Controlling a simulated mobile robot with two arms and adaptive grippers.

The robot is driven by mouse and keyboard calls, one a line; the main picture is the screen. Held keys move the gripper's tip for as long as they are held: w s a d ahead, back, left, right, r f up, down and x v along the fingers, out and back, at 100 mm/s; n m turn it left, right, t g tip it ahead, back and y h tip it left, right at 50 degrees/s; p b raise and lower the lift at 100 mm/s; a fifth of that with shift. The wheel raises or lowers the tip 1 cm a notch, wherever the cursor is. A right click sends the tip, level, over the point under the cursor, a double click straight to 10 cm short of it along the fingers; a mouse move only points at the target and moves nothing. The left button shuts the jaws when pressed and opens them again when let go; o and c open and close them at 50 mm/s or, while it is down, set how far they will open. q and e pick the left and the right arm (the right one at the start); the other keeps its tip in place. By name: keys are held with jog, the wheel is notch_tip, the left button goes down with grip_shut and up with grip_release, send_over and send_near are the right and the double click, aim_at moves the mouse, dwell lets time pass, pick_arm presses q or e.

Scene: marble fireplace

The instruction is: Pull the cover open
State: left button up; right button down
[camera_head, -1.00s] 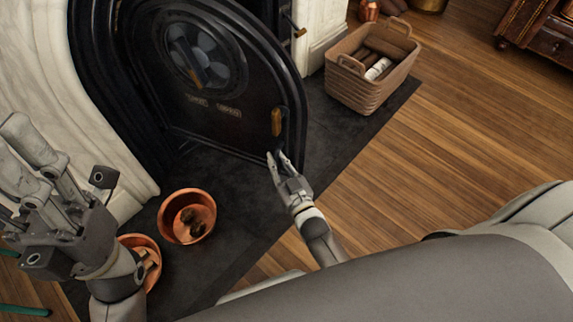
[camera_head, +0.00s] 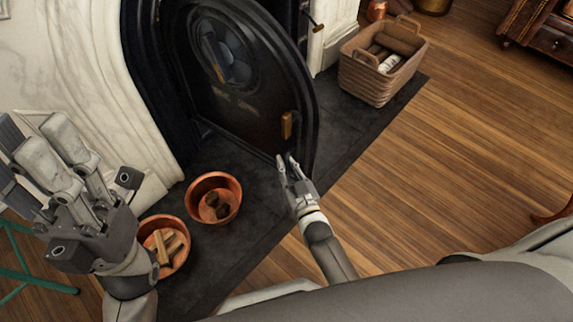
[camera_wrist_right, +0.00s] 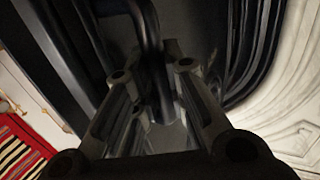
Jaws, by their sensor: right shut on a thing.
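The cover (camera_head: 258,110) is a black arched fireplace door with a round window and a brass handle (camera_head: 287,125). It stands swung out from the surround at an angle, over the dark hearth. My left gripper (camera_head: 42,135) is raised at the left, fingers apart and empty, away from the cover.
Two copper bowls stand on the hearth (camera_head: 232,250): one (camera_head: 213,198) with dark lumps, one (camera_head: 163,244) with wood pieces. A wicker basket (camera_head: 375,83) with logs stands beyond the cover at the right. A white marble surround (camera_head: 85,75) is at the left. The wooden floor (camera_head: 440,160) is clear.

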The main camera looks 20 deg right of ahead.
jog(key=c, duration=1.7)
grip_release()
jog(key=shift+a, duration=0.1)
jog(key=s, duration=0.8)
jog(key=s+d, duration=0.1)
jog(key=s, duration=0.3)
jog(key=shift+d, duration=0.1)
